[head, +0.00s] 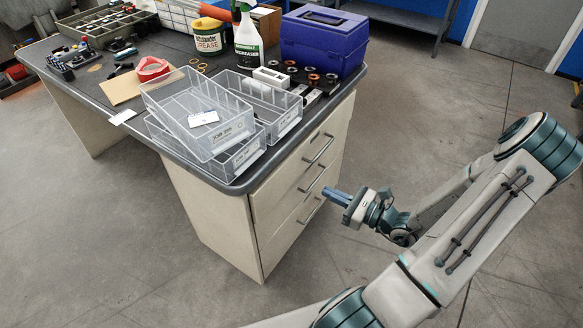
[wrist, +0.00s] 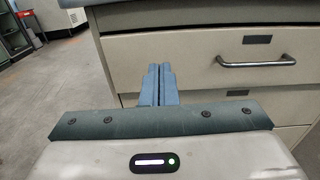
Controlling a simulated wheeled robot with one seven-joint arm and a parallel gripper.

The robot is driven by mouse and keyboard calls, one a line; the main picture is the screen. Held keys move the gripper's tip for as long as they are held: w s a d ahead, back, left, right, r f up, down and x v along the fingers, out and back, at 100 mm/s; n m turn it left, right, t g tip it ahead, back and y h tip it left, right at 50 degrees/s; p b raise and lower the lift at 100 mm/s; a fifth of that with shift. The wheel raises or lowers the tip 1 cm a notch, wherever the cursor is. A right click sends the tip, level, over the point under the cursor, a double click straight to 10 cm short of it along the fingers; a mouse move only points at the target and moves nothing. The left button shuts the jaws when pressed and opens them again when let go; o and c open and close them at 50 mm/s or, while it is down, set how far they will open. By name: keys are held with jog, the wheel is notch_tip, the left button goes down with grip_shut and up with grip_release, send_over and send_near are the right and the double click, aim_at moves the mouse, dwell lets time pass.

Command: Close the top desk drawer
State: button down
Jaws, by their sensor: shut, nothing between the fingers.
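The desk (head: 215,215) has a stack of drawers in its pale end pedestal. The top drawer (head: 285,178) is just under the dark desktop, with a bar handle (head: 318,151); it looks nearly flush, and I cannot tell how far it stands out. My gripper (head: 337,196) is in front of the drawer fronts, below the top handle's level, its blue fingers pointing at the desk. In the wrist view the fingers (wrist: 159,68) are together and empty, left of a drawer handle (wrist: 257,63). I cannot tell whether they touch the front.
Clear stacked bins (head: 205,125) sit at the desktop's near corner, close to its edge. A blue toolbox (head: 325,40), a spray bottle (head: 248,40) and a grease tub (head: 209,37) stand behind. The floor (head: 430,120) right of the desk is clear.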

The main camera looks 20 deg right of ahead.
aim_at(282, 167)
jog(key=b+x, duration=0.1)
jog(key=x, duration=0.6)
jog(key=b+x, duration=0.1)
jog(key=x, duration=0.6)
jog(key=shift+w+d+f, duration=0.1)
jog(key=shift+w+d, duration=0.05)
jog(key=shift+d, duration=0.1)
